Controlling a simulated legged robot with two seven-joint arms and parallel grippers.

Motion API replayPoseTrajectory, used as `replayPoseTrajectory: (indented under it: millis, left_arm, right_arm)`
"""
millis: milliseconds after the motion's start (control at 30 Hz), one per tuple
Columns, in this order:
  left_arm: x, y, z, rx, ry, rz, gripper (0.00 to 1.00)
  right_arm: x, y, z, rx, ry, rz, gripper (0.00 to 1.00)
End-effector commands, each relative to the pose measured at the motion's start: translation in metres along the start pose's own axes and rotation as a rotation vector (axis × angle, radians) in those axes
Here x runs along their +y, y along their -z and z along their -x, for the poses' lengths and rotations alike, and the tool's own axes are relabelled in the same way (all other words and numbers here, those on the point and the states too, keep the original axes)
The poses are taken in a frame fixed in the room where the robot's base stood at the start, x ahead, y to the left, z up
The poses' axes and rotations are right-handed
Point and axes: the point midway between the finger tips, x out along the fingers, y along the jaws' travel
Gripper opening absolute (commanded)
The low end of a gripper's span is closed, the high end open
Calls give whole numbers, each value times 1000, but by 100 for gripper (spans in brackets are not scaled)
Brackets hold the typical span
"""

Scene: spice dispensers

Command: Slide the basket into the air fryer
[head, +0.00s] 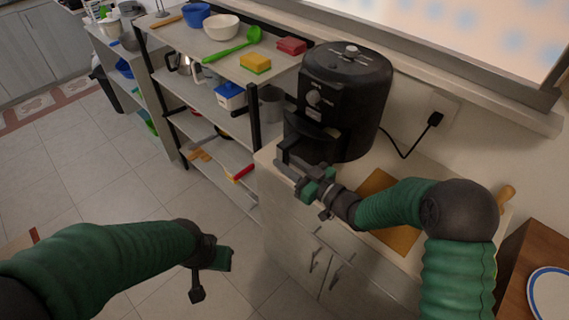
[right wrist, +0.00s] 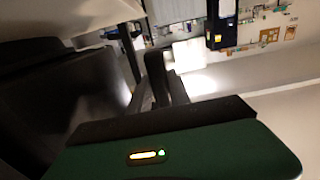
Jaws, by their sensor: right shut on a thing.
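The black air fryer (head: 355,85) stands upright on the counter at the back, its dial facing front-left. Its black basket (head: 312,146) sits low at the front of the fryer and appears to stick out a little. How deep it sits is hard to tell, dark on dark. My right gripper (head: 289,166) is shut on the basket's handle, in front of the fryer. In the right wrist view dark finger parts (right wrist: 160,80) show, with a large dark surface on the left. My left gripper (head: 212,275) hangs over the floor, away from the fryer; its jaw gap is unclear.
A shelf rack (head: 215,100) left of the fryer holds bowls, a green spoon (head: 236,46), a yellow sponge (head: 255,63) and a red block (head: 291,45). A cutting board (head: 395,238) lies under my right arm. A cord (head: 410,148) runs to the wall socket.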

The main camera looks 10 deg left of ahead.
Motion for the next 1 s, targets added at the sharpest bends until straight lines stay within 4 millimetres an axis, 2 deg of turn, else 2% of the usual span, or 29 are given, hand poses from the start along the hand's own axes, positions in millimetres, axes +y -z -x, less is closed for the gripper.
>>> replayPoseTrajectory:
  millis: [1000]
  left_arm:
    - [0, 0, -1, 0, 0, 0, 36]
  right_arm:
    - [30, 2, 0, 4, 0, 5, 0]
